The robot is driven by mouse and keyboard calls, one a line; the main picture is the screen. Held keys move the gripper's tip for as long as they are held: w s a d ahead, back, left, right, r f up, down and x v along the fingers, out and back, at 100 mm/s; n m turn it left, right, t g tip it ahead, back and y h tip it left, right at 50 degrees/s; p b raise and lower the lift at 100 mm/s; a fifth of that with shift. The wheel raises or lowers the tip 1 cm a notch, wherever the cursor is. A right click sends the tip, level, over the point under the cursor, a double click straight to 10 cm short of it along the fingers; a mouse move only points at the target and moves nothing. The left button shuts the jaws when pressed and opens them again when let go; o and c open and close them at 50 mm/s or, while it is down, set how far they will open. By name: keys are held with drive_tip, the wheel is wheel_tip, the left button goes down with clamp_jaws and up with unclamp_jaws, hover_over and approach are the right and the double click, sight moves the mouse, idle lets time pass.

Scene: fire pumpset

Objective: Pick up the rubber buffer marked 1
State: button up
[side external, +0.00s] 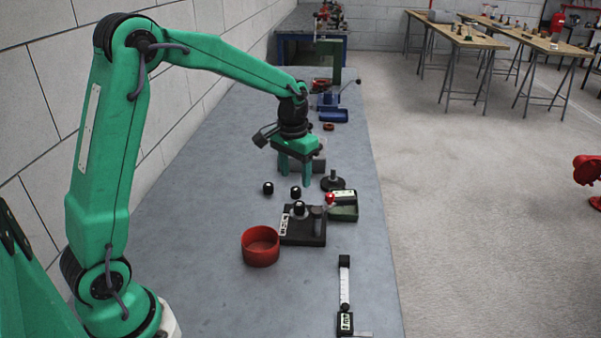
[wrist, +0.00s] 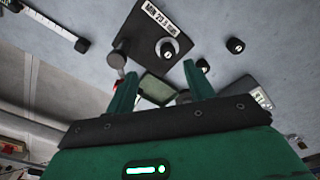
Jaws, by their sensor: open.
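Several small black rubber buffers are in view. Two stand on the bench, one (side external: 268,188) farther left and one (side external: 295,192) just below my gripper; in the wrist view they show as one buffer (wrist: 235,45) at upper right and one (wrist: 203,65) beside a fingertip. A third (side external: 299,207) sits on a dark block (side external: 308,238) and shows in the wrist view inside a pale ring (wrist: 168,49). Small pale marks show on their tops, but I cannot tell which reads 1. My gripper (side external: 295,178) is open and empty above the bench; its green fingers (wrist: 158,82) are apart.
A red bowl (side external: 261,247) stands left of the block. A green tray (side external: 343,212) with a red-knobbed item is to its right, and a black disc part (side external: 333,184) is behind. A long measuring tool (side external: 345,292) lies near the front. The left bench surface is clear.

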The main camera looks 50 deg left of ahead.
sight(299, 204)
drive_tip(key=shift+g, duration=0.3)
drive_tip(key=w+f, duration=0.1)
drive_tip(key=f, duration=0.1)
drive_tip(key=w+a+f, duration=0.1)
drive_tip(key=f, duration=0.1)
drive_tip(key=shift+w+a, duration=0.15)
drive_tip(key=shift+a, duration=0.05)
drive_tip(key=shift+w+a+f, duration=0.1)
drive_tip(key=shift+f, duration=3.75)
drive_tip(key=c, duration=1.1)
drive_tip(key=shift+r, duration=0.15)
drive_tip(key=shift+r, duration=0.55)
drive_tip(key=r, duration=0.3)
drive_tip(key=shift+d+r, duration=0.1)
drive_tip(key=shift+d, duration=0.2)
drive_tip(key=s+d+r, duration=0.1)
drive_tip(key=d+r, duration=0.1)
drive_tip(key=d, duration=0.1)
drive_tip(key=s+d+r, duration=0.1)
drive_tip(key=d+r, duration=0.1)
drive_tip(key=d, duration=0.2)
drive_tip(key=s+d+r, duration=0.2)
drive_tip(key=d, duration=0.1)
drive_tip(key=shift+s+d+r, duration=0.1)
drive_tip(key=shift+d+r, duration=0.05)
drive_tip(key=shift+r, duration=0.1)
